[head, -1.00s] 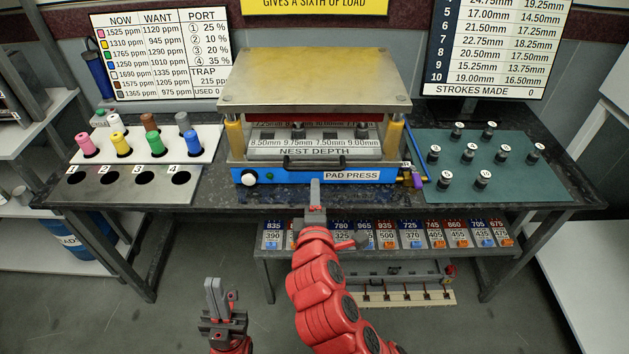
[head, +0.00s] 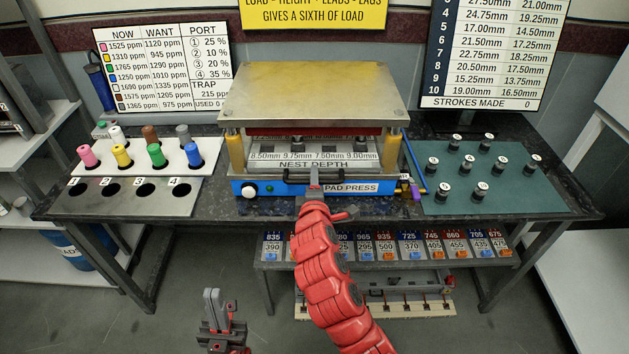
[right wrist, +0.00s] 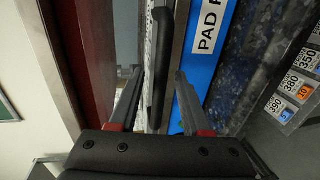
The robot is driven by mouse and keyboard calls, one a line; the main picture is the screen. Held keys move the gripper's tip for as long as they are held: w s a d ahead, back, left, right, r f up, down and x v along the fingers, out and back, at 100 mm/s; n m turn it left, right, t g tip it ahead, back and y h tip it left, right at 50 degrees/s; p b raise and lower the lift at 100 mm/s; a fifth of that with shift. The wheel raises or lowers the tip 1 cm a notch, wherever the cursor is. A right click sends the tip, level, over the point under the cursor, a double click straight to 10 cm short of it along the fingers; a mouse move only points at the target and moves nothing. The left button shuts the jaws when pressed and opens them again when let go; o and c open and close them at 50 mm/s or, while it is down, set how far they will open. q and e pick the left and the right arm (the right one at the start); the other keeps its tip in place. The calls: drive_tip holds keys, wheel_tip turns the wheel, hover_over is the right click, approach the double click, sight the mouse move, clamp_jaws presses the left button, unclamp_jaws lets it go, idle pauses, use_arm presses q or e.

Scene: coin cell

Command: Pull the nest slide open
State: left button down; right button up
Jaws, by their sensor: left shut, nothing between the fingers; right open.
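The pad press (head: 245,188) stands on the bench, with a worn metal top plate and a blue front. Its nest slide (head: 262,163), a pale panel marked NEST DEPTH, sits inside under the plate. A dark bar handle (head: 296,179) runs along the slide's front. My right gripper (head: 314,176) is at the handle. In the right wrist view, the open fingers of the right gripper (right wrist: 159,71) lie on either side of the black handle (right wrist: 166,60); contact cannot be told. My left gripper (head: 213,298) is shut and empty, low in front of the bench.
A rack with coloured bottles (head: 205,157) and a metal plate with numbered holes (head: 120,204) stand at the left. A green mat (head: 515,195) with several numbered dark cylinders lies at the right. Bench space before the press is narrow.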

clamp_jaws()
idle(1.3)
